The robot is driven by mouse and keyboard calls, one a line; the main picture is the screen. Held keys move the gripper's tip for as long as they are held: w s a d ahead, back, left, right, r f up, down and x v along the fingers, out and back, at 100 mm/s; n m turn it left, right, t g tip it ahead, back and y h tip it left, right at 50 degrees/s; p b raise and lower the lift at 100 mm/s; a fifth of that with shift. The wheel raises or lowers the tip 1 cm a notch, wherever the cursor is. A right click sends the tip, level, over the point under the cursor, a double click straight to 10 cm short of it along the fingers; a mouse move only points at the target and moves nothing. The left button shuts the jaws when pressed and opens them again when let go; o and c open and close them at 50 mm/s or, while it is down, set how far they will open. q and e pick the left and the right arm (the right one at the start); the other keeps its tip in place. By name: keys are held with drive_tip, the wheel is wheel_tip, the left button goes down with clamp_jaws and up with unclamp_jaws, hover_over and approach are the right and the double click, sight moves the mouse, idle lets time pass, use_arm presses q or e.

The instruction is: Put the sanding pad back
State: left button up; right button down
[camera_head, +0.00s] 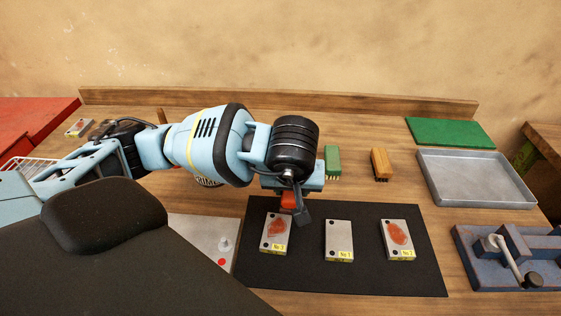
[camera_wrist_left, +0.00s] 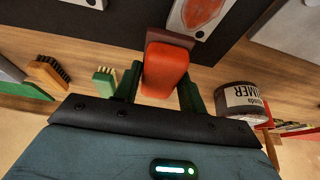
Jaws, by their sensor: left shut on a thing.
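The sanding pad, a red-orange block (camera_wrist_left: 165,72) with a brown face at its far end, is between the green fingers of my left gripper (camera_wrist_left: 160,92), which is shut on it. In the head view the pad (camera_head: 288,200) shows partly under my left gripper (camera_head: 290,192), above the back left part of the black mat (camera_head: 345,284). The left plate (camera_head: 270,246), with an orange-red patch, lies just in front of it. The middle plate (camera_head: 338,237) is bare grey; the right plate (camera_head: 398,236) has a patch. My right gripper is not in view.
A green brush (camera_head: 332,160) and a wooden brush (camera_head: 380,163) stand behind the mat. A metal tray (camera_head: 480,203), a green mat (camera_head: 450,132) and a blue clamp (camera_head: 478,268) are at right. A primer tin (camera_wrist_left: 240,100) stands near my left gripper.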

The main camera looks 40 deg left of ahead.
use_arm(q)
drive_tip(key=w+a, duration=0.3)
drive_tip(key=w, duration=0.1)
drive_tip(key=w+a+f, duration=0.1)
drive_tip(key=w+a, duration=0.6)
drive_tip(key=w, duration=0.1)
drive_tip(key=shift+a+f+p, duration=0.2)
drive_tip(key=shift+a+p, duration=0.1)
drive_tip(key=shift+f, duration=1.8)
drive_tip(key=shift+f, duration=0.15)
drive_tip(key=o, duration=1)
